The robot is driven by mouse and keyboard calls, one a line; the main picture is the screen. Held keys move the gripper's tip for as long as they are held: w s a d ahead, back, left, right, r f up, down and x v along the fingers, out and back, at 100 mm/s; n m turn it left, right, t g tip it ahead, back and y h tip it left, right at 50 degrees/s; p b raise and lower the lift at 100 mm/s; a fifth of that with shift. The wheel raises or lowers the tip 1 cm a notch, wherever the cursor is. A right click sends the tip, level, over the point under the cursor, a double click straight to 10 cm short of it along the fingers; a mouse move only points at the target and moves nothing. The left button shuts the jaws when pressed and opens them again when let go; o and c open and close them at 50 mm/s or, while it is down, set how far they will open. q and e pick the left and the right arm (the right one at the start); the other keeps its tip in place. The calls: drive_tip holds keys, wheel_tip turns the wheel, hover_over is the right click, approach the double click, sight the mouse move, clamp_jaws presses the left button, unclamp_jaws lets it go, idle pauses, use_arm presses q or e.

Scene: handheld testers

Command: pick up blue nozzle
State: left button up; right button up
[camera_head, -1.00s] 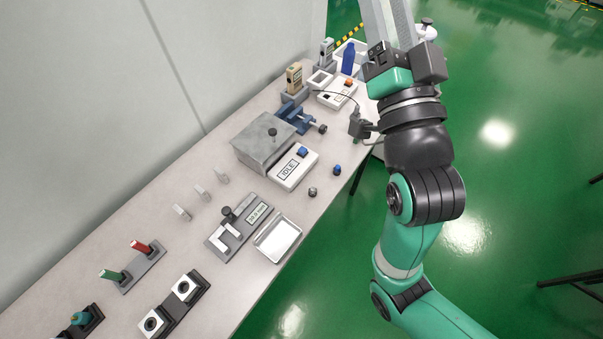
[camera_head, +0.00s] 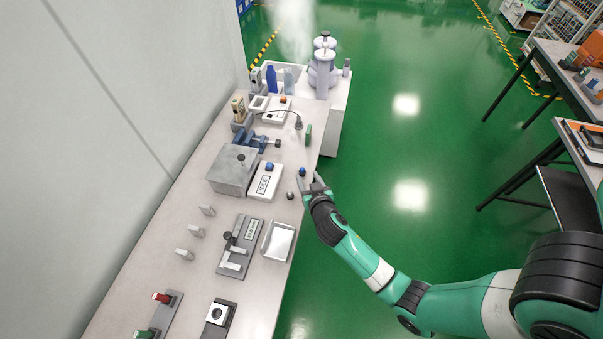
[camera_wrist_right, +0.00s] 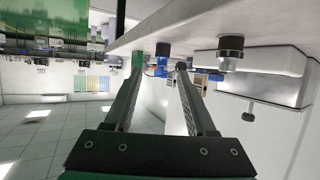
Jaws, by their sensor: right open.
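The blue nozzle (camera_head: 302,171) is a small dark blue cap standing near the right edge of the grey bench. My right gripper (camera_head: 311,180) is open at that edge, with its fingertips close beside the nozzle. In the right wrist view, which shows the bench upside down, the nozzle (camera_wrist_right: 162,49) appears between the directions of the two open fingers (camera_wrist_right: 160,66), a little beyond their tips. Nothing is held between the fingers. I cannot tell whether a finger touches the nozzle. My left gripper is not in view.
A dark round knob (camera_head: 290,195) stands just nearer than the nozzle. The white IDLE tester (camera_head: 264,187) and the grey block (camera_head: 229,175) lie to the left. A green piece (camera_head: 308,136) stands farther back at the edge. Open floor lies to the right.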

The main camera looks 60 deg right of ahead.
sight(303, 169)
drive_tip(key=shift+w+d+f, duration=0.25)
drive_tip(key=shift+w+d, duration=0.15)
drive_tip(key=shift+w, duration=0.1)
drive_tip(key=b+x, duration=0.2)
drive_tip(key=x, duration=0.3)
drive_tip(key=shift+w, duration=0.15)
drive_tip(key=shift+c, duration=0.2)
clamp_jaws()
